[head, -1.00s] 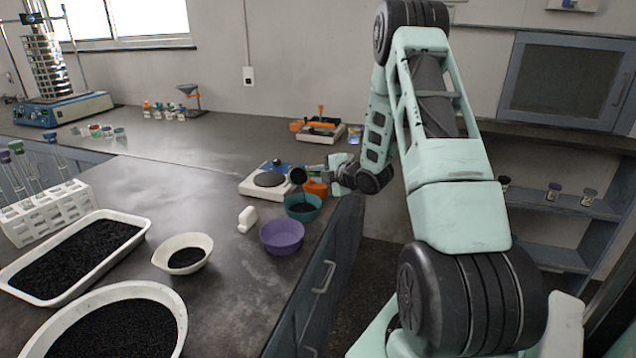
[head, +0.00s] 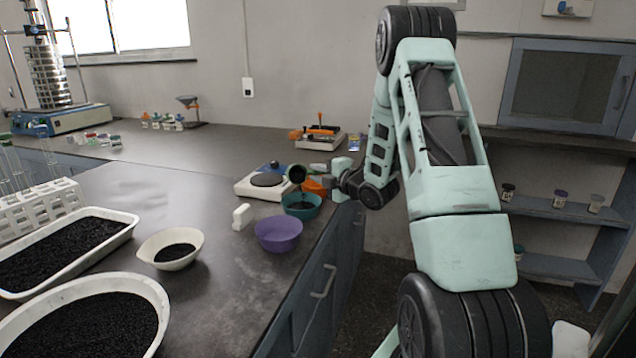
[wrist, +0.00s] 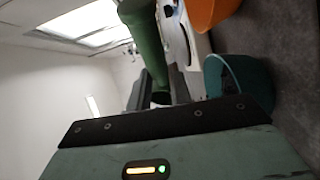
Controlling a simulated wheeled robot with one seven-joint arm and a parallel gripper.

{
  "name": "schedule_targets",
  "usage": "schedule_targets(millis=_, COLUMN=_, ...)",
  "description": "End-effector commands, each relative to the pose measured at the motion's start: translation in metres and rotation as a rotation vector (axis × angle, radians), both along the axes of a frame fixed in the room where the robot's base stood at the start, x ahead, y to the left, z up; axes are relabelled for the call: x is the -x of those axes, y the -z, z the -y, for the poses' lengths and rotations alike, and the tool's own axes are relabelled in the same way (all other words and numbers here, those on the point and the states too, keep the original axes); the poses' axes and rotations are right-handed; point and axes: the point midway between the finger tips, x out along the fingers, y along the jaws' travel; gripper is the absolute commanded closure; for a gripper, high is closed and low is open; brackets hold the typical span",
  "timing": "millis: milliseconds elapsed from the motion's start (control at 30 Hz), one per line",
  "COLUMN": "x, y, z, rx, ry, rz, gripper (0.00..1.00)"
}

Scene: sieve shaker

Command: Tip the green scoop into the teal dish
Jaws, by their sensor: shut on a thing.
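The green scoop (wrist: 147,40) is held by its handle between the dark fingers of my gripper in the wrist view. In the head view its round dark mouth (head: 297,174) shows tilted on its side, above the teal dish. The teal dish (head: 301,211) stands on the bench with dark grains in it. It also shows in the wrist view (wrist: 250,82), right of the scoop. My gripper (head: 335,184) is at the right of the dish, apart from it, and shut on the scoop. I cannot tell whether grains remain in the scoop.
A purple bowl (head: 278,236) stands close in front of the dish, near the bench edge. A white balance (head: 262,187) is behind left, an orange object (head: 314,187) behind the dish. A small white block (head: 241,217) and a cream bowl (head: 157,252) stand left. The bench centre is clear.

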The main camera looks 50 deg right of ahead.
Motion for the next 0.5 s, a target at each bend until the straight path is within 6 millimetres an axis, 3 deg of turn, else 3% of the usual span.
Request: schedule_targets(millis=500, x=0.0026, y=0.0089, z=-0.0015, rx=0.062, ry=0.0, rz=0.111, gripper=0.98)
